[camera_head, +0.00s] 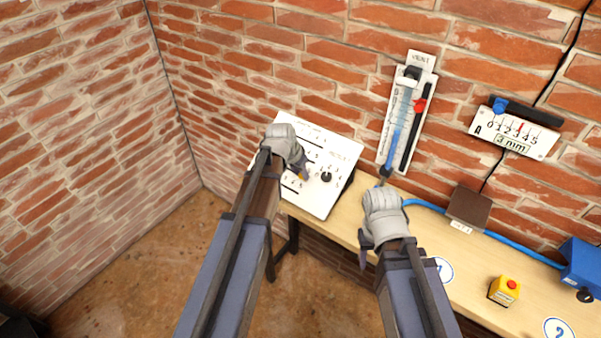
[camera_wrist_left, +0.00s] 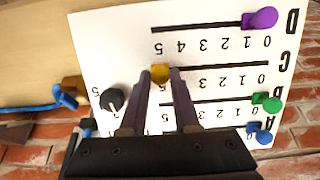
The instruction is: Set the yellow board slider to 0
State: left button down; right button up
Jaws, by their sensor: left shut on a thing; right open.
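The white slider board (camera_head: 345,160) stands on the bench's left end, tilted. In the left wrist view it appears upside down, with slots lettered up to D and scales from 0 to 5. The yellow slider (camera_wrist_left: 160,73) is at the high end of its slot, row C, far from 0; fingers hide the nearby numbers. My left gripper (camera_head: 302,174) is shut on the yellow slider; its fingers show in the left wrist view (camera_wrist_left: 160,85). The purple slider (camera_wrist_left: 260,20), green slider (camera_wrist_left: 268,103) and blue slider (camera_wrist_left: 261,135) sit near 0. My right gripper (camera_head: 370,258) is open and empty over the bench's front.
A black dial (camera_wrist_left: 112,100) is on the board beside the slots. A wall gauge (camera_head: 408,110) and a display panel (camera_head: 514,134) hang on the brick wall. A brown box (camera_head: 468,207), a yellow button box (camera_head: 504,290) and a blue device (camera_head: 583,267) occupy the bench.

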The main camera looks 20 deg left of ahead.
dwell(0.8)
pick_arm(q)
jog(key=w+a, duration=0.2)
jog(key=a, duration=0.3)
jog(key=w+a, duration=0.1)
jog(key=a, duration=0.4)
jog(key=w+a, duration=0.2)
jog(key=a, duration=0.3)
jog(key=shift+w+a, duration=0.25)
jog(key=shift+w, duration=0.1)
jog(key=c, duration=0.6)
grip_release()
jog(key=shift+c, duration=0.2)
jog(key=shift+r, duration=0.1)
jog(key=p+v, duration=0.7)
jog(key=shift+r, duration=0.35)
jog(key=shift+s, duration=0.15)
